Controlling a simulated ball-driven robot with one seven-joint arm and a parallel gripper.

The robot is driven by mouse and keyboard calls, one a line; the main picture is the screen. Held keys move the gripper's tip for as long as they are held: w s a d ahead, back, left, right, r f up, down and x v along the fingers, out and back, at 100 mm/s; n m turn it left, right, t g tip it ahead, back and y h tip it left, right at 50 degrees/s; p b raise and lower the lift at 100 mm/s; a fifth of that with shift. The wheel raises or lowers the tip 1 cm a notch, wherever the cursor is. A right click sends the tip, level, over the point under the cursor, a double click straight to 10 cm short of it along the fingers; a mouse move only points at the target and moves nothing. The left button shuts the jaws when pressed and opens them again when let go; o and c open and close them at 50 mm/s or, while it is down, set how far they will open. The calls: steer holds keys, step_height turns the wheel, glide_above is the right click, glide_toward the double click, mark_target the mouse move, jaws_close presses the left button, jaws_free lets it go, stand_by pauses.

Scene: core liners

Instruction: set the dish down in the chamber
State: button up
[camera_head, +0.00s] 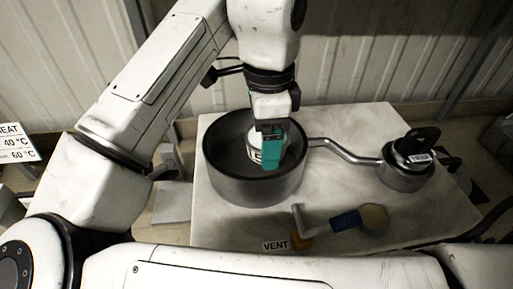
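The chamber (226,184) is a round, dark grey, open-topped vessel on the pale bench, left of its middle. My gripper (272,160) points down into its mouth, with a teal finger facing the camera. A small white round thing with dark markings, which looks like the dish (253,152), shows beside and behind that finger, inside the chamber's rim. The finger hides part of it and my other finger. I cannot tell if the fingers press on the dish or if it touches the chamber floor.
A bent metal pipe (345,151) joins the chamber to a round metal unit (403,178) with a black handle on the right. A temperature sign (17,142) stands at the left.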

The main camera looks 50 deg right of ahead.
steer(key=w+d+f, duration=0.1)
steer(key=f, duration=0.1)
steer(key=w+f, duration=0.1)
steer(key=w, duration=0.1)
steer(key=w+d+f, duration=0.1)
steer(key=f, duration=0.1)
steer(key=shift+w+d+f+p, duration=0.2)
steer(key=shift+d+f+p, duration=0.1)
steer(key=shift+f+p, duration=0.05)
steer(key=shift+w+d+f+p, duration=0.15)
steer(key=shift+f+p, duration=0.3)
steer(key=shift+f, duration=1.35)
steer(key=shift+f, duration=0.1)
steer(key=o, duration=1)
step_height(320, 180, up, 12)
steer(key=b, duration=0.1)
